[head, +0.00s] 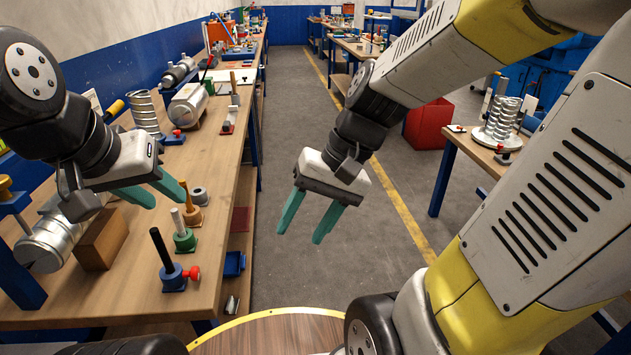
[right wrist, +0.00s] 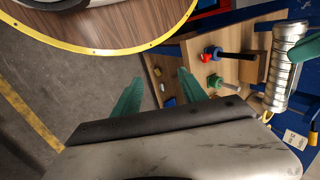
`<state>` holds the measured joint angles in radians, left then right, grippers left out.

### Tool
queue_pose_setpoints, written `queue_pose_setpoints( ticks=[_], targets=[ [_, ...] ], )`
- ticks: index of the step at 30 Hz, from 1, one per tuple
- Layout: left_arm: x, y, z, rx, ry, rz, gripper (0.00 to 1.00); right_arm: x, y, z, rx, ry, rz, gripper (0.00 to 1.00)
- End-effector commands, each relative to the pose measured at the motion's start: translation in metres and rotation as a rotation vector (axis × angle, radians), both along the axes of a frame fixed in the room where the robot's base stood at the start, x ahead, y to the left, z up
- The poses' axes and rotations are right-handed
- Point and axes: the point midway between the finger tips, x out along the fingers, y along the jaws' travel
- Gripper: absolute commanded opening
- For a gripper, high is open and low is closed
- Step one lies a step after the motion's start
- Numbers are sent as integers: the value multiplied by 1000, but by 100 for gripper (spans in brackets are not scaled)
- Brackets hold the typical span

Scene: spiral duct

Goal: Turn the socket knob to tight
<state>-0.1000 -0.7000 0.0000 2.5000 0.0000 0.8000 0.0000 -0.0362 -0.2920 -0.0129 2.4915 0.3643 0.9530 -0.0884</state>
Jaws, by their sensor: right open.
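A blue socket (head: 174,281) with an upright black post stands near the bench's front right edge. Its red knob (head: 192,273) sticks out to the right; the red knob also shows in the right wrist view (right wrist: 207,57). I cannot tell from its look how tight it is. Behind it stand a green socket (head: 184,242) and a tan socket (head: 191,216), each with a post. My left gripper (head: 168,205) is open above the bench, behind the blue socket, with nothing seen between its fingers. My right gripper (head: 304,233) is open and empty over the aisle, right of the bench, away from the knob.
A silver spiral duct (head: 58,238) lies at the bench's left, beside a wooden block (head: 102,239). The aisle floor (head: 300,140) is clear.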

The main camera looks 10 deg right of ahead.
Motion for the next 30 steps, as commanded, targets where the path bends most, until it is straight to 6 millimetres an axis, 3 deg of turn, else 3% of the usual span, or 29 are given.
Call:
queue_pose_setpoints(
  ticks=[12,27,30],
  targets=[
    [0,0,0,0,0,0,36,12,-37,42,-167,-315,27,50],
    [0,0,0,0,0,0,36,14,-44,50,-196,-368,27,50],
    [0,0,0,0,0,0,36,15,-49,60,-221,-424,27,50]
  ],
)
